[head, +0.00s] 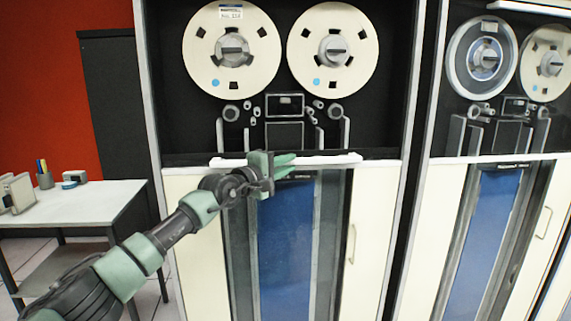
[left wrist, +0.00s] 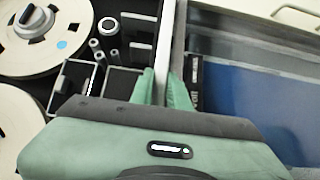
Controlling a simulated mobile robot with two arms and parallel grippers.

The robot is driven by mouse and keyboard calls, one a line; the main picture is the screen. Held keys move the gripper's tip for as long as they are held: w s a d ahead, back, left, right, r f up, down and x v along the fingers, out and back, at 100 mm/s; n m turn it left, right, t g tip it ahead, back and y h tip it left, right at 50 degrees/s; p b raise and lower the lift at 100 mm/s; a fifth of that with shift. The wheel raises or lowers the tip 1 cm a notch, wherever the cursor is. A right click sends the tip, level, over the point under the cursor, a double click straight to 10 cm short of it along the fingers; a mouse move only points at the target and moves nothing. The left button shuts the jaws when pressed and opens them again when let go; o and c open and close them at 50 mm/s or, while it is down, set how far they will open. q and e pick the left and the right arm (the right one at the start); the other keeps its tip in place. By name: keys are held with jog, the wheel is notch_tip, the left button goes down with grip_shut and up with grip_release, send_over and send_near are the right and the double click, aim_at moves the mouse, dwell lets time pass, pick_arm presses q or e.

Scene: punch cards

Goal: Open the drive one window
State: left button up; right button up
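Drive one is the near tape drive, with a left reel (head: 231,48) and a right reel (head: 333,48) behind its upper front. A white window bar (head: 335,158) runs across the drive below the reels, at the lower edge of the window. The window's clear pane cannot be made out. My left gripper (head: 285,165) is at the bar near its middle. In the left wrist view the bar (left wrist: 165,45) passes between the green fingers (left wrist: 166,90), with little or no gap showing on either side. My right gripper is not in view.
Below the bar are a blue panel (head: 287,250) and a cream door (head: 368,240) with a handle. A second tape drive (head: 484,60) stands at the right. A white table (head: 75,203) with a pencil cup (head: 44,180) stands at the left.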

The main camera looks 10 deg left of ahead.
pick_arm(q)
jog(key=o, duration=0.4)
jog(key=shift+p+v, duration=1.7)
jog(key=shift+v, duration=2.15)
